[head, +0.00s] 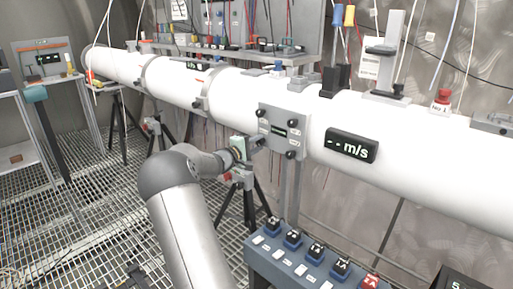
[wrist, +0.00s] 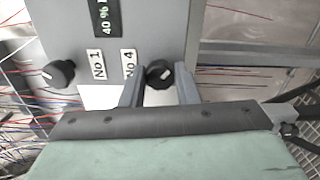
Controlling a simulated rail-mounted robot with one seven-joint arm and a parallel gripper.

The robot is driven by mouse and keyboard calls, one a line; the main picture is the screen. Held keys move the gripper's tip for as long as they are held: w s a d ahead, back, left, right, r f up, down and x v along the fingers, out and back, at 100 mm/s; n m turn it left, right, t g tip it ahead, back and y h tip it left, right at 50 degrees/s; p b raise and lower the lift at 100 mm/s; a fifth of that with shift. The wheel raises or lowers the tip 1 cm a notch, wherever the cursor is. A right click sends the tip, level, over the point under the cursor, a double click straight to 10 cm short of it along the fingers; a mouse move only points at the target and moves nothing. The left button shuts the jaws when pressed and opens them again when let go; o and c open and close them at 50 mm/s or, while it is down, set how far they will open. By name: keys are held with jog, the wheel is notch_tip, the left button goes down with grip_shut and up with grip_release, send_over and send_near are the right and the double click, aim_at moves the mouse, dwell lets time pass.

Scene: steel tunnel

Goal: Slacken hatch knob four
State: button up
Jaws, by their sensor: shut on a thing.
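The grey hatch plate (head: 270,126) sits on the side of the white pipe, with a dark knob near each corner and a small display in the middle. Hatch knob four (wrist: 160,73) is a black knob beside the "No 4" label in the wrist view. My gripper (wrist: 159,82) has one finger on each side of this knob and is shut on it. In the head view my gripper (head: 254,143) reaches the plate's lower left corner, and its knob there is partly hidden. Another black knob (wrist: 58,73) is beside the "No 1" label.
The white pipe (head: 420,150) runs across the view, with an "m/s" display (head: 350,146) right of the hatch. A blue switch box (head: 300,268) stands below it at the front. A tripod (head: 240,195) stands under the pipe close to my gripper. Loose wires (wrist: 25,115) hang beside the plate.

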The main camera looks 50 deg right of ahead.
jog(key=n, duration=0.4)
jog(key=shift+n+p, duration=0.3)
jog(key=shift+p, duration=0.1)
jog(key=n+p, duration=0.2)
jog(key=n, duration=0.2)
jog(key=shift+r+n, duration=0.15)
jog(key=shift+n, duration=0.15)
jog(key=n+p, duration=0.4)
jog(key=n, duration=0.1)
jog(key=shift+p, duration=0.3)
jog(key=shift+n+p, duration=1.55)
jog(key=shift+n, duration=0.55)
jog(key=o, duration=1)
jog(key=shift+a, duration=0.15)
